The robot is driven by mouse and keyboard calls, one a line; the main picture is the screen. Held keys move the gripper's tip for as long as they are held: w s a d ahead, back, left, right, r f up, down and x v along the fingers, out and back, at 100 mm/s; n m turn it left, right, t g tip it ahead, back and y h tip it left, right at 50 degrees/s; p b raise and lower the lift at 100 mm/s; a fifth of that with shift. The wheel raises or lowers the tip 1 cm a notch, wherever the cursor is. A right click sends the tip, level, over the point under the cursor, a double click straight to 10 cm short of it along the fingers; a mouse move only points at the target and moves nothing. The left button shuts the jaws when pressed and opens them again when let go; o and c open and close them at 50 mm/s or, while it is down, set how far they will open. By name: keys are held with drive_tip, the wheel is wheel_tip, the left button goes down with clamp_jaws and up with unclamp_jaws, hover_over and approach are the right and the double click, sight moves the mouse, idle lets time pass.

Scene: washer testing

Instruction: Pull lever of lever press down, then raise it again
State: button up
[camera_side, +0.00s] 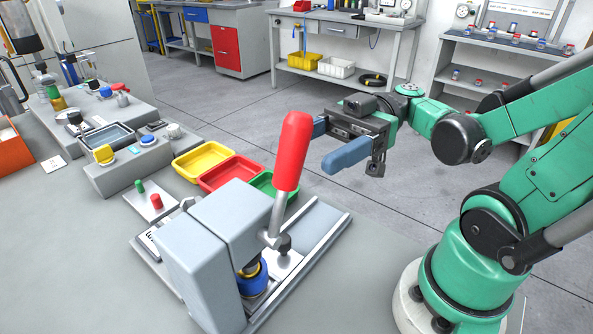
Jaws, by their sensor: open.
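The lever press (205,245) stands on the grey table at the lower middle of the side view. Its lever (279,212) points up, tilted slightly right, and ends in a red handle (292,152). A blue and yellow part (252,280) sits under the press head, partly hidden by the press body. My gripper (325,143) has blue fingers and is open and empty. It appears just right of the red handle in the picture, with a gap between the fingers. I cannot tell its depth relative to the handle.
Yellow (203,160), red (230,173) and green (268,185) trays lie behind the press. A small panel with green and red buttons (150,201) is to its left. Table space in front left is clear.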

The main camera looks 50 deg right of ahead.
sight(279, 170)
drive_tip(key=shift+w+a, duration=0.15)
drive_tip(key=shift+a, duration=0.75)
drive_tip(key=shift+w+a, duration=0.2)
drive_tip(key=shift+a, duration=0.7)
drive_tip(key=shift+w+a, duration=0.15)
drive_tip(key=shift+a, duration=0.75)
clamp_jaws()
drive_tip(key=shift+s, duration=0.1)
